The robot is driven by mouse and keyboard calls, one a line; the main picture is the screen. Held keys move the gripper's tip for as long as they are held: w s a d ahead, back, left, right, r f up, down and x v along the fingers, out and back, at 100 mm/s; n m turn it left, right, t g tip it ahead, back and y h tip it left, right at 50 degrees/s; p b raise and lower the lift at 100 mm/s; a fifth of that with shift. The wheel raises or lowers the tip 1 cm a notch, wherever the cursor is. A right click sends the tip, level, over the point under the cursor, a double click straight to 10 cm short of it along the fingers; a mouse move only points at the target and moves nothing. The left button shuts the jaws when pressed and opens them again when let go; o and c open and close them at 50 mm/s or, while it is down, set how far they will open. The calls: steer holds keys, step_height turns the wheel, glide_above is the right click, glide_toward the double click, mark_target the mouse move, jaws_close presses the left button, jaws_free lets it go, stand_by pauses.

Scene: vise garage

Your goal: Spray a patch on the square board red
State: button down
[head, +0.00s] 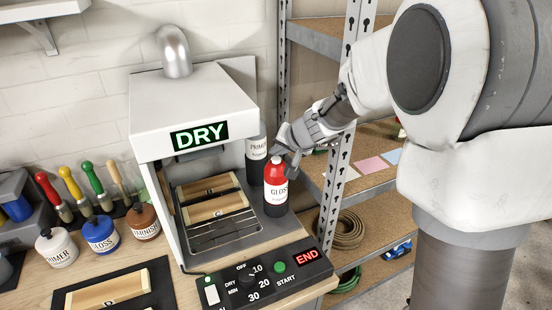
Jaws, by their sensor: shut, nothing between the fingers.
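A red spray can (277,182) with a white label reading GLOSS stands upright at the right side of the bench, beside the drying booth. My gripper (290,162) is shut and empty, at the upper right of the can; I cannot tell whether it touches it. Wooden boards (218,207) lie on the rack inside the booth. Another wooden board (106,289) lies on a dark mat at the lower left, cut by the picture edge. I cannot tell which board is the square one. No red patch shows on them.
The white booth (190,105) shows DRY, and its control panel (262,281) reads END. A grey PRIMER can (256,155) stands behind the red can. Paint jars (101,233) and brushes stand at left. A metal shelf (333,185) with cards and a hose is close at right.

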mark_target(277, 163)
steer(key=shift+f+b, duration=0.45)
steer(key=shift+b, duration=0.1)
stand_by(0.4)
steer(key=shift+r, duration=0.1)
steer(key=shift+r+p, duration=0.6)
steer(key=shift+r, duration=0.15)
step_height(277, 163, up, 6)
steer(key=p, duration=0.4)
steer(key=shift+p, duration=0.3)
stand_by(2.1)
step_height(277, 163, down, 6)
steer(key=b, duration=0.4)
steer(key=shift+b, duration=0.3)
stand_by(0.5)
